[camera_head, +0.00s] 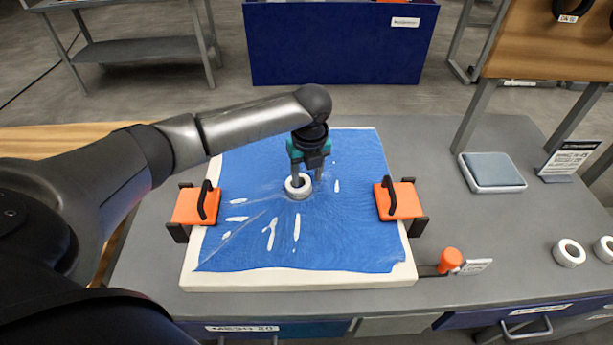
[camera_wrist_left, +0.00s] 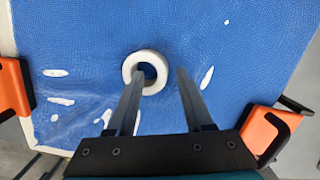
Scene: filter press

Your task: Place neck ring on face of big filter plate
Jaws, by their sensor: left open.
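The big filter plate (camera_head: 400,270) lies on the grey table with a blue cloth face (camera_head: 340,225) showing white patches. A white neck ring (camera_head: 299,193) lies on the blue face near its middle. It also shows in the left wrist view (camera_wrist_left: 131,64) as a ring with a dark centre. My left gripper (camera_head: 307,178) is over the plate, pointing down, its fingers apart. In the left wrist view one finger of my left gripper (camera_wrist_left: 158,78) overlaps the ring's hole and the other is to its right. Whether that finger touches the ring is unclear. My right gripper is not in view.
Orange clamps with black handles sit at the plate's left (camera_head: 188,207) and right (camera_head: 405,203) edges. An orange knob (camera_head: 450,259) stands at the front right. More white rings (camera_head: 569,253) and a blue-grey pad (camera_head: 492,171) lie on the table's right side.

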